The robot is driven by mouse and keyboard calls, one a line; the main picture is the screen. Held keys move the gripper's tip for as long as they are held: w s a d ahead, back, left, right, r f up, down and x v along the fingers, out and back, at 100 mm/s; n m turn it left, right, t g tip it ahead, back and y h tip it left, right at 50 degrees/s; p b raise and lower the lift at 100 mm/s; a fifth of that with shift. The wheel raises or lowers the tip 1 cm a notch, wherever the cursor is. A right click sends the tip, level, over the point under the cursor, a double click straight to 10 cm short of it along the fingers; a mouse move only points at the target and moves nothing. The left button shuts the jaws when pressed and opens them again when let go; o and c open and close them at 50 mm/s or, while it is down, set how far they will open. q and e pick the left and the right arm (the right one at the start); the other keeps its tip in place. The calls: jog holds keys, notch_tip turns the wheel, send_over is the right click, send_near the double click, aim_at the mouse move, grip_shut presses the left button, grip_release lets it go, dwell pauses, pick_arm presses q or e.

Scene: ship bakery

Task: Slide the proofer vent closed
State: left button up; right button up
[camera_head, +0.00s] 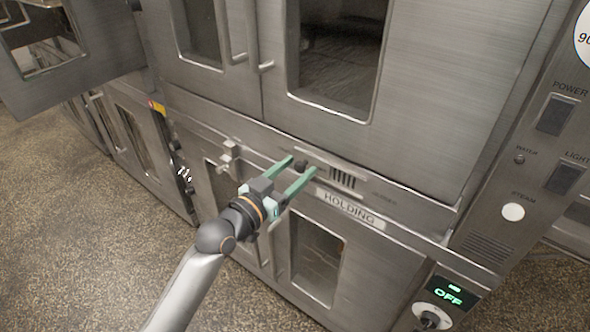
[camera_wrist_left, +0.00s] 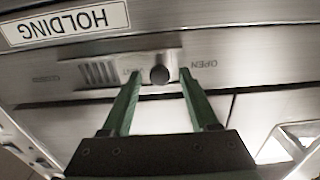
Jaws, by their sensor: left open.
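The proofer vent is a slotted grille (camera_head: 343,179) with a dark round knob (camera_head: 301,165) on the strip above the HOLDING label. In the left wrist view, upside down, the grille (camera_wrist_left: 98,73) lies left of the knob (camera_wrist_left: 159,74). The knob is on the side of the OPEN marking (camera_wrist_left: 203,64); the faint CLOSED marking (camera_wrist_left: 46,78) is beyond the grille. My left gripper (camera_head: 305,165) is open, its green fingertips on either side of the knob. It also shows in the left wrist view (camera_wrist_left: 160,75); gaps appear between fingers and knob. My right gripper is out of view.
The HOLDING label (camera_head: 350,209) and a lower windowed door (camera_head: 316,262) are below the vent. A metal latch (camera_head: 229,157) sticks out to the left. Upper oven doors (camera_head: 420,90) rise above. A control panel (camera_head: 515,190) stands at right. Open floor (camera_head: 80,240) lies left.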

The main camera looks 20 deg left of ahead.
pick_arm(q)
jog(key=shift+c, duration=0.4)
grip_shut()
dwell(1.0)
